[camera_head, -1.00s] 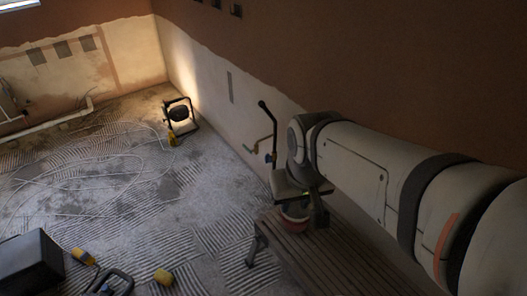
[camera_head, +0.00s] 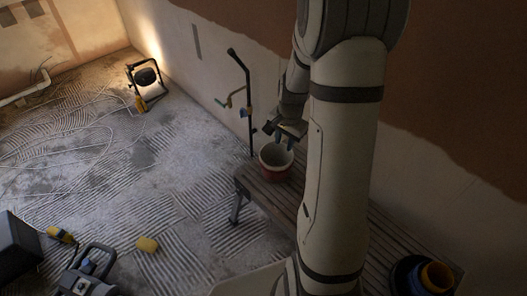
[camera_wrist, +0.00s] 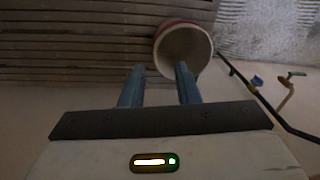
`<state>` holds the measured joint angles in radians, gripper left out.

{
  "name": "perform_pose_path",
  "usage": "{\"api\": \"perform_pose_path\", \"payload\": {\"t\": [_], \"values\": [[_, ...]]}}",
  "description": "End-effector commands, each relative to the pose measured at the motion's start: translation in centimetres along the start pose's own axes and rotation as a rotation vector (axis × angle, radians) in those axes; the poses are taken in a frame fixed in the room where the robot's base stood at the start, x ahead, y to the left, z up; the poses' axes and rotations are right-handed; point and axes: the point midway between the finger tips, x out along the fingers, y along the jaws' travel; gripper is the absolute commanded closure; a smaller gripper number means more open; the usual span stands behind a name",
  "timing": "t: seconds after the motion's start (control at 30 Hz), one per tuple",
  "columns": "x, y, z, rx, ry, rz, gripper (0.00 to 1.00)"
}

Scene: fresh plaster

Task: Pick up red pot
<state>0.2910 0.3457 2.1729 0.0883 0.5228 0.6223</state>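The red pot (camera_head: 275,173) stands upright on the far end of the slatted bench, its pale open inside showing. My gripper (camera_head: 286,142) is just above and behind its rim in the head view, pointing down. In the wrist view the pot (camera_wrist: 185,48) shows at the upper middle, right of centre. My gripper's two blue-grey fingers (camera_wrist: 160,68) are apart with nothing between them. The right finger overlaps the pot's near rim in the picture; whether it touches the pot I cannot tell.
The slatted bench (camera_head: 384,232) runs along the plastered wall. A dark upright pipe with a tap (camera_head: 248,112) stands close beyond the pot. Dark and yellow buckets (camera_head: 434,277) are at the bench's near right. A work lamp (camera_head: 147,80) stands on the floor.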

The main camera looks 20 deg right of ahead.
Motion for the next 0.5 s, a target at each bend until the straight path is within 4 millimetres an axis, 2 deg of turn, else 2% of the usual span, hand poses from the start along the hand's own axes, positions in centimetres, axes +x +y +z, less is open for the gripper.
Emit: {"api": "perform_pose_path", "payload": {"t": [0.03, 0.1, 0.2, 0.3, 0.5], "values": [[3.4, 0.4, -1.0, 0.068, -0.011, 0.012, 0.71], [6.2, 0.8, -2.2, 0.153, -0.015, 0.019, 0.71], [9.4, 1.3, -3.4, 0.249, -0.019, 0.026, 0.71], [11.3, 1.7, -4.1, 0.309, -0.020, 0.030, 0.71], [13.7, 2.0, -4.4, 0.345, -0.021, 0.034, 0.71]]}}
